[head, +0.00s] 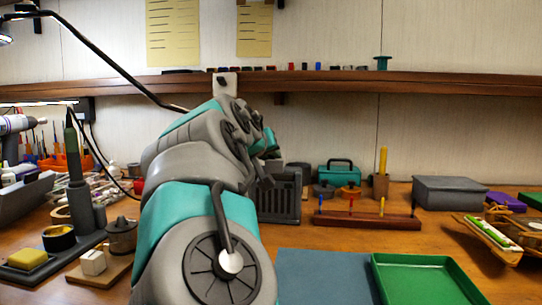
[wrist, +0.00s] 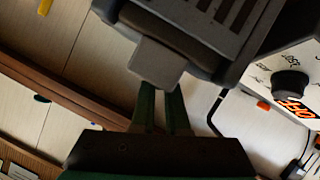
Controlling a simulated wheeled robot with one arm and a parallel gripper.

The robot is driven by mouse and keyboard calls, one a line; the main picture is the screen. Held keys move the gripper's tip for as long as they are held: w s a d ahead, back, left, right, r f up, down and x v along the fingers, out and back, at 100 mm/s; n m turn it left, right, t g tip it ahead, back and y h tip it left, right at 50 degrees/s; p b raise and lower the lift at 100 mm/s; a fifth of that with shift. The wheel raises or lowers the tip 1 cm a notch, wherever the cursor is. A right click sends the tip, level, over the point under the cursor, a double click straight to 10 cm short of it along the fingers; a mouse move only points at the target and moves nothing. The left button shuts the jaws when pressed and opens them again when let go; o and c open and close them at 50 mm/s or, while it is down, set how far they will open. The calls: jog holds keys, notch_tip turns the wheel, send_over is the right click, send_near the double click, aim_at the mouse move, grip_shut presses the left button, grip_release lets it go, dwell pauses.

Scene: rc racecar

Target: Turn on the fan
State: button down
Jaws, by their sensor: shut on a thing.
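A dark grey box with slatted vents, which looks like the fan (head: 280,196), stands on the bench behind my arm in the head view. In the wrist view a dark grey slatted body (wrist: 232,32) fills the top, and a lighter grey block (wrist: 146,62) juts from its edge. My gripper (wrist: 163,88) has its two green fingers close together, with their tips at that block. The block partly hides the tips. In the head view my arm hides most of my gripper. A white panel with a black knob (wrist: 290,84) and an orange OFF marking is at the right in the wrist view.
A green tray (head: 388,268) and a blue-grey mat (head: 320,262) lie in front. A red-brown rack (head: 366,221) and a grey box (head: 450,193) are to the right. A wooden shelf (head: 450,88) runs above the bench. Tools crowd the left side.

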dwell(0.4)
jog(key=m+y+b, duration=0.1)
jog(key=d+m+y+b, duration=0.1)
jog(key=m, duration=0.1)
jog(key=shift+s, duration=0.1)
jog(key=shift+s+d+m+t+y+b, duration=0.1)
jog(key=shift+d+m+t+y+b, duration=0.1)
jog(key=shift+d+m+y+b, duration=0.45)
jog(key=shift+s+d+m+t+y+b, duration=0.15)
jog(key=shift+m+y+b, duration=0.3)
jog(key=shift+m+y, duration=0.45)
jog(key=shift+w+m, duration=0.1)
jog(key=shift+m, duration=0.15)
jog(key=c, duration=0.9)
grip_release()
